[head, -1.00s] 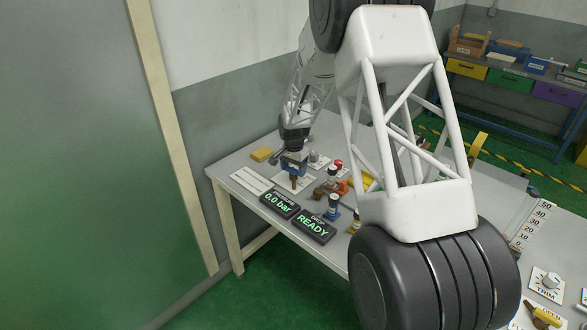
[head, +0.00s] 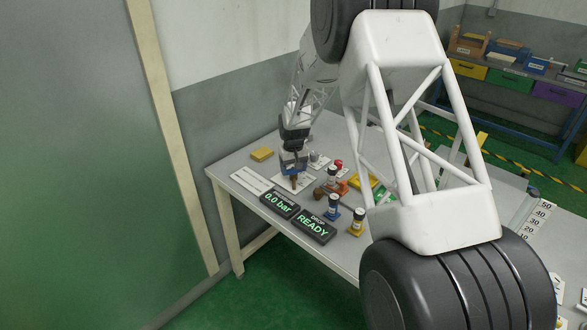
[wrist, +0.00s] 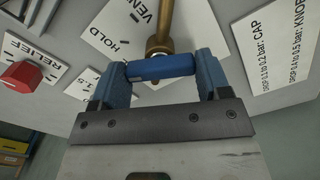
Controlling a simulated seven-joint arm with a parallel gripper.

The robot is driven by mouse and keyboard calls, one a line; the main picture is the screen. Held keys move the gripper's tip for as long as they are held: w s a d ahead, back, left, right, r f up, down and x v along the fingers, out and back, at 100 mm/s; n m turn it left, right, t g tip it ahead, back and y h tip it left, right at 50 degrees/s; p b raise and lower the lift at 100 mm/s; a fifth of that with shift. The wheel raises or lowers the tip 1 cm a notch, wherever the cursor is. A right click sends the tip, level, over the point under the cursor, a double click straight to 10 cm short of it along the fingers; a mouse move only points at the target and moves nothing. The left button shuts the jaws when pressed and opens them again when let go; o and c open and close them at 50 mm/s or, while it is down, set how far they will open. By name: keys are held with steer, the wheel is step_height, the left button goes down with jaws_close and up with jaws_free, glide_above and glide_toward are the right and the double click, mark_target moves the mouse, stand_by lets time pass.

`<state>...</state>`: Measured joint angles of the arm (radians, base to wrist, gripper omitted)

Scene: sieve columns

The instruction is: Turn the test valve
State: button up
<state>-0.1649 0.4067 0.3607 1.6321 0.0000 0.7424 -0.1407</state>
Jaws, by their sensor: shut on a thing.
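The test valve shows in the wrist view as a blue handle (wrist: 160,67) on a brass body (wrist: 159,42). It stands on a white plate (wrist: 112,32) lettered HOLD and, partly hidden, VEN. My gripper (wrist: 161,75) has its two blue fingers on either side of the handle, shut on it. In the head view my gripper (head: 293,170) is at the far left of the bench, above the brass part (head: 294,182). There the handle is too small and covered to make out. The pressure display (head: 279,201) reads 0.0 bar and the drop display (head: 314,226) reads READY.
A red RELIEF knob (wrist: 20,75) is left of the valve in the wrist view. Blue (head: 333,209) and yellow (head: 357,223) bottles stand right of the displays. A yellow block (head: 262,154) lies behind left. My arm hides part of the grey bench (head: 227,165).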

steer(key=n, duration=0.5)
steer(key=shift+n, duration=0.3)
stand_by(0.4)
steer(key=o, duration=0.9)
steer(key=shift+r, duration=3.9)
